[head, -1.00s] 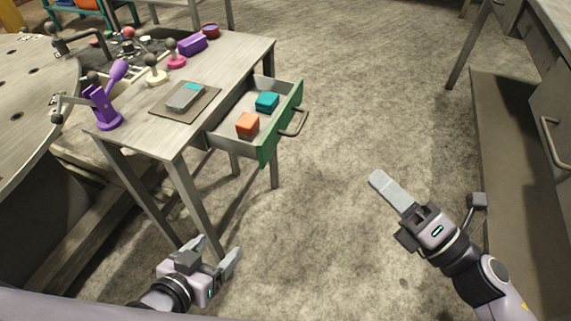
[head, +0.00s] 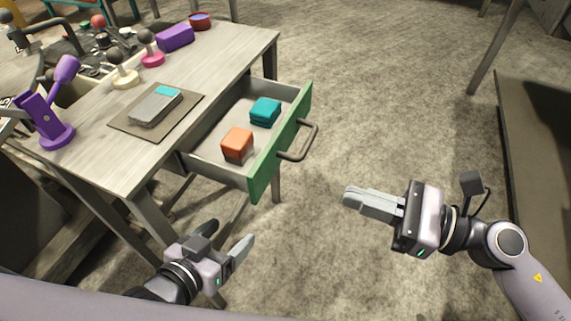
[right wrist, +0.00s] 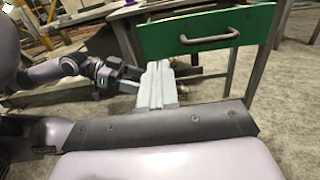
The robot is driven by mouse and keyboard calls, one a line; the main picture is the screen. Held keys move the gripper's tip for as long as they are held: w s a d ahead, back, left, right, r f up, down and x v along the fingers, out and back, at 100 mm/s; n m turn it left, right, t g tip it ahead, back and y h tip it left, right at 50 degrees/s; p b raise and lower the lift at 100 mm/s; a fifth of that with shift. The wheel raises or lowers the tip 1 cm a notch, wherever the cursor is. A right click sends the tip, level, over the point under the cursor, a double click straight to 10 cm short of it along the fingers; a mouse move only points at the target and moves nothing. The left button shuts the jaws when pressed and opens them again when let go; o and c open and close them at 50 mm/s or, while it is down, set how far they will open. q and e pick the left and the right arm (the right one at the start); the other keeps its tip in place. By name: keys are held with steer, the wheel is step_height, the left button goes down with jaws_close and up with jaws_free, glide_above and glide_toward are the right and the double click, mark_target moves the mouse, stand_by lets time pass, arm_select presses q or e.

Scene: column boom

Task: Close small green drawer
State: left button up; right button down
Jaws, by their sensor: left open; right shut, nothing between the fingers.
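The small green drawer (head: 264,164) is pulled out from the grey wooden table, with its dark handle (head: 302,142) facing right. An orange block (head: 237,145) and a teal block (head: 265,111) lie in it. In the right wrist view the green front (right wrist: 185,32) and handle (right wrist: 208,38) show at the top. My right gripper (head: 347,194) is shut and empty, to the right of the drawer front, apart from it, with its fingers pointing left. My left gripper (head: 230,236) is open and empty, below the drawer near the table's front legs.
Floor between the drawer and the right-hand furniture is clear.

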mark_target(266, 167)
arm_select(q)
steer(key=shift+s+a+r+y+p, duration=0.2)
steer(key=shift+a+y+p, duration=0.1)
steer(key=shift+a+p, duration=0.2)
arm_select(e)
steer(key=x, duration=1.2)
steer(key=shift+a, duration=0.2)
steer(key=shift+w+a, duration=0.15)
steer(key=shift+a, duration=0.05)
steer(key=x, duration=1.1)
steer(key=shift+w+a+f, duration=0.1)
steer(key=shift+a, duration=0.3)
steer(key=shift+w+a, duration=0.15)
steer(key=shift+a, duration=0.2)
arm_select(q)
steer(key=shift+s, duration=0.15)
arm_select(e)
steer(key=shift+a+r, duration=0.1)
steer(key=shift+r, duration=0.1)
